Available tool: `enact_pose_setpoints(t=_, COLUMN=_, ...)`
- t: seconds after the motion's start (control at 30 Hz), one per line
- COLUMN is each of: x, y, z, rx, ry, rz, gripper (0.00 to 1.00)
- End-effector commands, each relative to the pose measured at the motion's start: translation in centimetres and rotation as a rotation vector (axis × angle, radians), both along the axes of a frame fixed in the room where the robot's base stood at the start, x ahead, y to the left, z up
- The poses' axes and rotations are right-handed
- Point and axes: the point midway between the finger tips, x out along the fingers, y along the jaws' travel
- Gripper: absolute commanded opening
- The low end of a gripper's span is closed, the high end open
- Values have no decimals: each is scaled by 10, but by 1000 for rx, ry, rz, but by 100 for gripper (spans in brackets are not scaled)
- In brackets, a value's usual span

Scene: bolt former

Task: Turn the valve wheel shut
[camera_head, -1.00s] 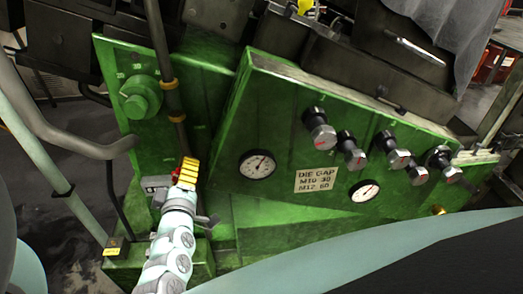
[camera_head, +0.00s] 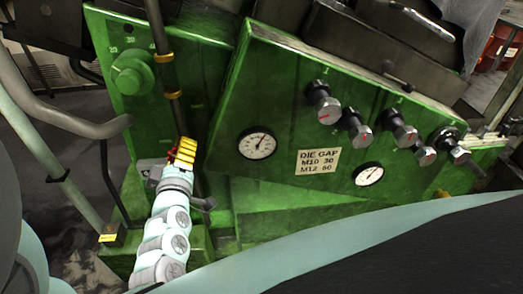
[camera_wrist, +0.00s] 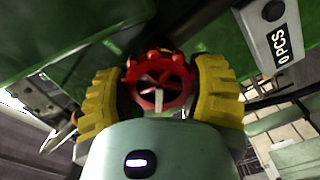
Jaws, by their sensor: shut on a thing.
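The red valve wheel (camera_wrist: 158,82) shows in the middle of the wrist view, with spokes and a pale mark at its lower rim. My gripper (camera_wrist: 160,92) has its two yellow ribbed fingers on the left and right sides of the wheel, closed on its rim. In the head view my gripper (camera_head: 182,152) is low on the left of the green machine, beside a dark vertical pipe. There the wheel is almost wholly hidden behind the yellow fingers.
A green round knob (camera_head: 131,74) sits above my gripper. A grey pipe (camera_head: 75,122) runs at the left. A counter plate (camera_wrist: 277,38) is at upper right in the wrist view.

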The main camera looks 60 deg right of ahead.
Motion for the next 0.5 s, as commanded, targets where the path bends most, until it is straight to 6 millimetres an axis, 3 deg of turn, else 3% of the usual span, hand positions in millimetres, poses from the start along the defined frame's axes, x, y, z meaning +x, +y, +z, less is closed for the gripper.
enact_pose_setpoints(t=0.5, x=1, y=1, z=-1, rx=112, ry=-136, rz=5, gripper=24)
